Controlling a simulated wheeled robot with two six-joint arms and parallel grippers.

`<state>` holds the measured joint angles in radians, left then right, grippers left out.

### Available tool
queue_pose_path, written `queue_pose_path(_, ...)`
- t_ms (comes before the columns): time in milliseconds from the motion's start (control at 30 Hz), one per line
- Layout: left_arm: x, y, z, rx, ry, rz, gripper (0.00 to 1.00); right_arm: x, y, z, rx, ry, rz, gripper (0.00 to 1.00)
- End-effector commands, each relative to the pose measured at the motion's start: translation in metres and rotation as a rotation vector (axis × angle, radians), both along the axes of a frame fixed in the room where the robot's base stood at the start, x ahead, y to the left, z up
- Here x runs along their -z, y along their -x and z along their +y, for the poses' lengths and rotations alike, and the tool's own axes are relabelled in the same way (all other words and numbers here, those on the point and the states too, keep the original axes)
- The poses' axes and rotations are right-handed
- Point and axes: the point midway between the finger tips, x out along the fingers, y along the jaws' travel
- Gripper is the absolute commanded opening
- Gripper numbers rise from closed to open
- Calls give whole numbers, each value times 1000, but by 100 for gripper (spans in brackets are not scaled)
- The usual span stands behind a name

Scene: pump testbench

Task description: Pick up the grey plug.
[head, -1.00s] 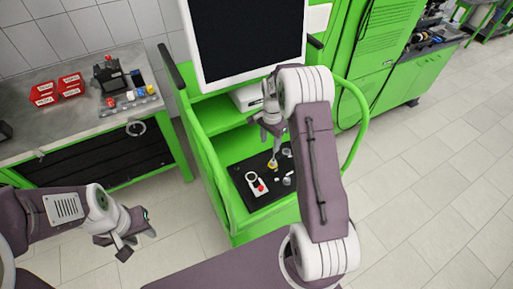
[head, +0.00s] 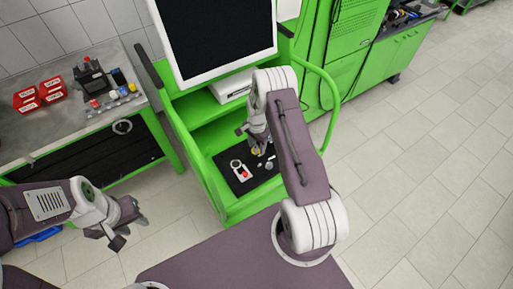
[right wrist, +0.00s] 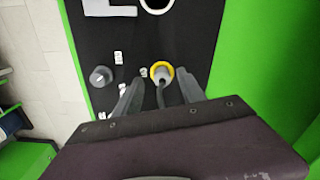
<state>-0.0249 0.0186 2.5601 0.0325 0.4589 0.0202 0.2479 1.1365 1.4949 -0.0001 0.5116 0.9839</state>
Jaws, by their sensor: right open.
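A round grey piece, which looks like the grey plug (right wrist: 101,76), lies on the black mat in the right wrist view. To its right lies a yellow-ringed piece (right wrist: 161,72) with a pale centre and a dark grey part on its near side. My right gripper (right wrist: 159,92) is open, its fingers pointing down at the mat around the yellow-ringed piece. The grey piece is outside the left finger. I cannot tell whether the fingers touch anything. My right gripper (head: 257,148) partly hides the mat in the head view. My left gripper (head: 130,228) is open and empty, away from the cart.
The black mat (head: 228,157) lies on the green cart's (head: 190,150) lower shelf, with a white box with a red button (head: 241,171) and small white pieces. A monitor (head: 215,40) stands above. A workbench (head: 40,115) with red bins (head: 40,95) is at left.

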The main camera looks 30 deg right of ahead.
Motion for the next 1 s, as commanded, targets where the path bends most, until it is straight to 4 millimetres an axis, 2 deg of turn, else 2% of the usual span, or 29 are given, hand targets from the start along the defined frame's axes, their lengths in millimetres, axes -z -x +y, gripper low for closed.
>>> queue_pose_path(133,1,0,0,0,0,0,36,0,-1,0,0,1,-1,47)
queue_pose_path(167,1,0,0,0,0,0,36,0,-1,0,0,1,-1,42)
queue_pose_path(300,1,0,0,0,0,0,36,0,-1,0,0,1,-1,3)
queue_pose_path(333,1,0,0,0,0,0,36,0,-1,0,0,1,-1,0)
queue_pose_path(733,6,0,0,0,0,0,36,-5,-2,0,0,1,-4,0)
queue_pose_path(867,15,0,0,0,0,0,36,-17,-2,0,0,1,-5,0)
queue_pose_path(1000,29,0,0,0,0,0,36,-40,1,-3,2,2,-6,0)
